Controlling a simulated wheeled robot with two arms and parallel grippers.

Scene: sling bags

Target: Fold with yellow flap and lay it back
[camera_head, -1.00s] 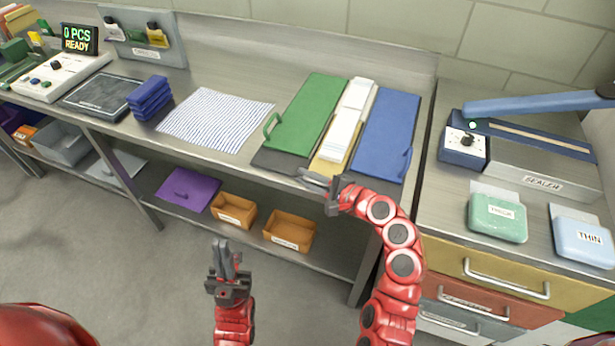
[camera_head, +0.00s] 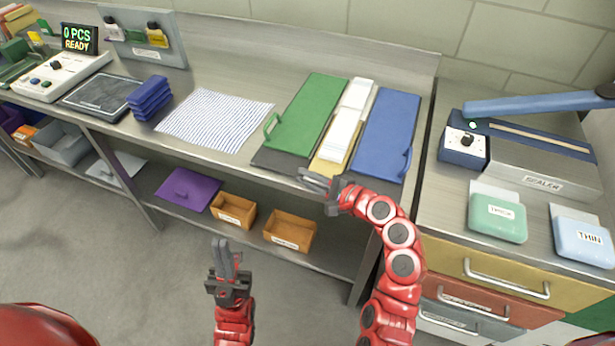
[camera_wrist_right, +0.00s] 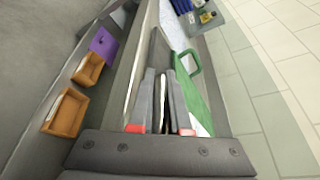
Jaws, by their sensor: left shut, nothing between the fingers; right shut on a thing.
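The yellow flap (camera_head: 326,167) lies flat between the green flap (camera_head: 308,112) and the blue flap (camera_head: 388,125), on a dark board base (camera_head: 278,161). A folded white cloth strip (camera_head: 347,131) covers most of the yellow flap; only its front part shows. My right gripper (camera_head: 308,178) is shut at the yellow flap's front end, by the bench edge; its fingers hide the gripped part. In the right wrist view the right gripper (camera_wrist_right: 165,75) points along the bench toward the green flap's handle (camera_wrist_right: 191,62). My left gripper (camera_head: 227,245) is shut and empty, in front of the bench.
A striped cloth (camera_head: 214,118) lies flat left of the board. Blue folded pieces (camera_head: 149,98) are stacked farther left. A sealer (camera_head: 463,147) stands right. Orange bins (camera_head: 290,231) sit on the shelf below. Bench behind the striped cloth is clear.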

